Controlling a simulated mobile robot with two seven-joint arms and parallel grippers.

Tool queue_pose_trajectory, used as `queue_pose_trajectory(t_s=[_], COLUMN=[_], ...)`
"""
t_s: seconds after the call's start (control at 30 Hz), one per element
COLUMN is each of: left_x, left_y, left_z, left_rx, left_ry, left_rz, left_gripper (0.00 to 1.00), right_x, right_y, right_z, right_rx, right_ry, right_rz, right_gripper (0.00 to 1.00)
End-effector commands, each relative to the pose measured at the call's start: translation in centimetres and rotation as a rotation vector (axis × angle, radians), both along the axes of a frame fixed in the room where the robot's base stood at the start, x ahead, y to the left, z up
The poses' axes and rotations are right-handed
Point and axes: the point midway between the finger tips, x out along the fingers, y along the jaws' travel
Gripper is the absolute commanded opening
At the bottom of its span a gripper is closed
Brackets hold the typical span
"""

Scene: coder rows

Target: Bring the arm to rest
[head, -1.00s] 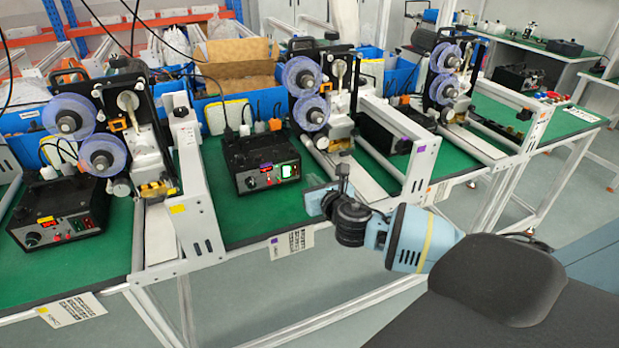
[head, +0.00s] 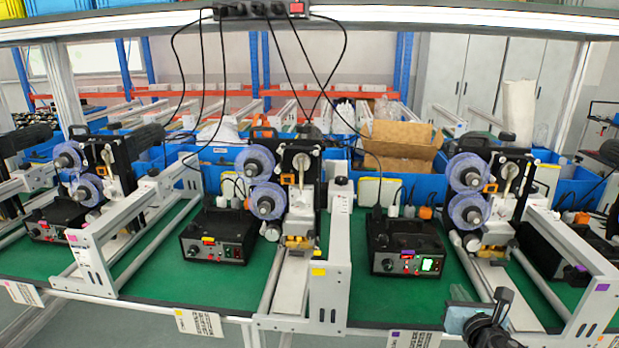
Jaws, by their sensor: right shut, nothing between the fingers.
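My right gripper (head: 502,297) is shut and empty at the lower right of the head view. It is in front of the green-topped bench (head: 365,309), near its front edge and right of a black control box with a lit green display (head: 408,246). Only the gripper and a small part of my wrist show; the rest of my right arm is out of frame. My left gripper is not in view.
A row of machines with blue reels (head: 266,200) and grey frames (head: 330,285) stands on the bench. Another black control box (head: 218,236) sits further left. Blue bins and an open cardboard box (head: 400,145) are behind. An overhead rail (head: 150,22) crosses the top.

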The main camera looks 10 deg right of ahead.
Motion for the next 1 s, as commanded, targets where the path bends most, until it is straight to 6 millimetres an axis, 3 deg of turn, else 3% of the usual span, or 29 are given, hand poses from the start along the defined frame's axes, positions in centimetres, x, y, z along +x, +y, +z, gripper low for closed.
queue_pose_trajectory(t_s=[0.17,0.3,0.5,0.8,1.0], left_x=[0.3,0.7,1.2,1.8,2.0], left_y=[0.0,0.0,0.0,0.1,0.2], left_z=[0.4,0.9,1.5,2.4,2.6], left_rx=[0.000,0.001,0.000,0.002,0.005], left_ry=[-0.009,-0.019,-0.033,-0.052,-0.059], left_rz=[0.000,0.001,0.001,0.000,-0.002], left_gripper=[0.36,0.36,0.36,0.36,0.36], right_x=[-3.5,-8.4,-16.7,-29.7,-35.7], right_y=[4.2,8.6,13.6,18.2,18.9], right_z=[-6.4,-12.5,-18.7,-23.7,-24.7], right_rx=[0.367,0.809,1.421,2.224,2.527], right_ry=[0.079,0.163,0.251,0.206,0.064], right_rz=[-0.004,-0.080,-0.315,-0.895,-1.225], right_gripper=[0.00,0.00,0.00,0.00,0.00])
